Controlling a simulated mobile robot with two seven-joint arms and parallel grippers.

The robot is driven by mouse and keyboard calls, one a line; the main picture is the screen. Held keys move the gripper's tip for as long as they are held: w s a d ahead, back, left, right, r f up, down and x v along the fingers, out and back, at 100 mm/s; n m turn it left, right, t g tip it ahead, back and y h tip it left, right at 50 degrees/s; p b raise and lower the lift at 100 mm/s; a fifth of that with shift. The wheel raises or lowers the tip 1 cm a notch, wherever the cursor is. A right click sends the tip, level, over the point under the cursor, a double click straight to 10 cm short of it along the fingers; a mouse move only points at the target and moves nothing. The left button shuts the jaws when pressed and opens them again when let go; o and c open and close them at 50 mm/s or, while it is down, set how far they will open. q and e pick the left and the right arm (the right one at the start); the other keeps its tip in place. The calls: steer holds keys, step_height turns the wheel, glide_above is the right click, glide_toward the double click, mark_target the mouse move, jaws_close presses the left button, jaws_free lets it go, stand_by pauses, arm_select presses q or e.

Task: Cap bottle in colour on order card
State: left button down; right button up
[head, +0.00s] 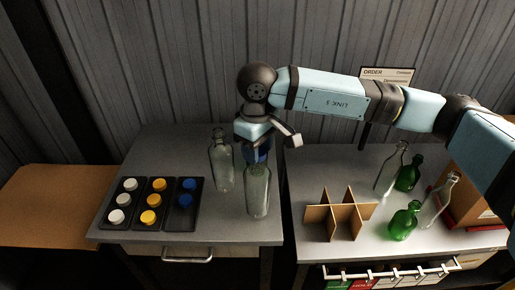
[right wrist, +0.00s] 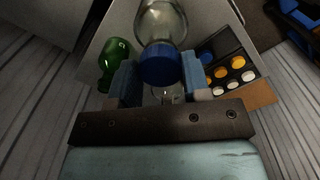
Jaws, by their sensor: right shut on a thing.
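My right gripper (head: 257,149) is shut on a blue cap (right wrist: 160,64), which sits between its fingers in the right wrist view. The cap is above or at the mouth of a clear bottle (head: 257,192) standing near the front of the left table; I cannot tell whether they touch. Another clear bottle (head: 221,165) stands behind it to the left. A black tray (head: 104,221) holds white caps (head: 123,200), yellow caps (head: 154,200) and two blue caps (head: 187,192). The order card (head: 388,73) is partly hidden behind my right arm, its order unreadable. My left gripper is out of view.
On the right table stand a cardboard divider (head: 338,214), green bottles (head: 405,221) and (head: 409,174), and clear bottles (head: 391,170) and (head: 438,201). A cardboard box (head: 468,190) stands at the far right. A brown surface (head: 50,203) lies left of the cap tray.

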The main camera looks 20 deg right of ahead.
steer(key=o, duration=1.4)
steer(key=shift+o, duration=0.2)
steer(key=shift+r+p, duration=0.45)
steer(key=shift+r, duration=2.55)
jaws_close()
